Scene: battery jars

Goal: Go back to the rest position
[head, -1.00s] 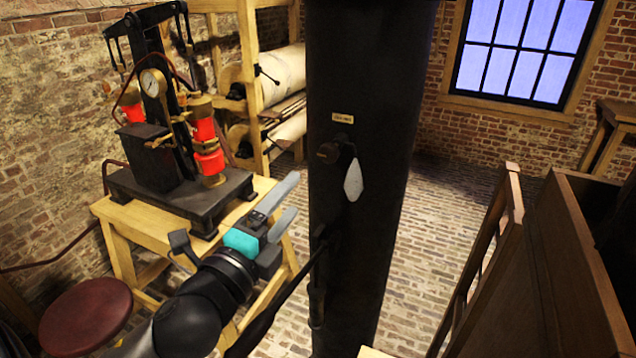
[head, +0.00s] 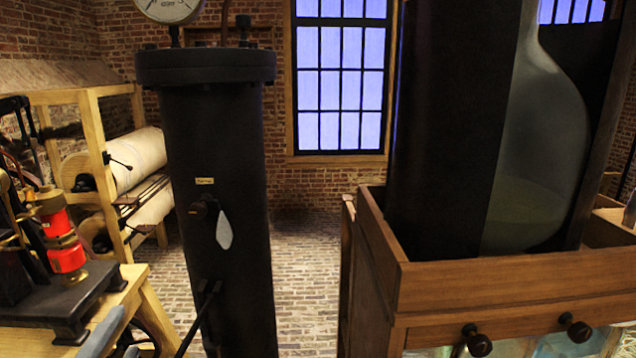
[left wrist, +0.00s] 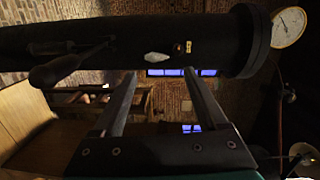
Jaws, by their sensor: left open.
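My left gripper (head: 112,335) shows only in part at the bottom left of the head view, its grey fingers in front of the wooden stand. In the left wrist view my left gripper (left wrist: 158,88) has its two fingers well apart, with nothing between them. The black column (head: 220,200) stands to the right of it in the head view. The same black column (left wrist: 120,45) lies across the upper part of the left wrist view, beyond the fingertips. I cannot tell the exact gap. My right gripper is in neither view.
A wooden cabinet (head: 500,285) bearing a large glass jar (head: 545,130) stands at the right. A wooden stand (head: 140,300) with a black and red device (head: 65,250) is at the left. Brick floor (head: 310,270) is clear between column and cabinet.

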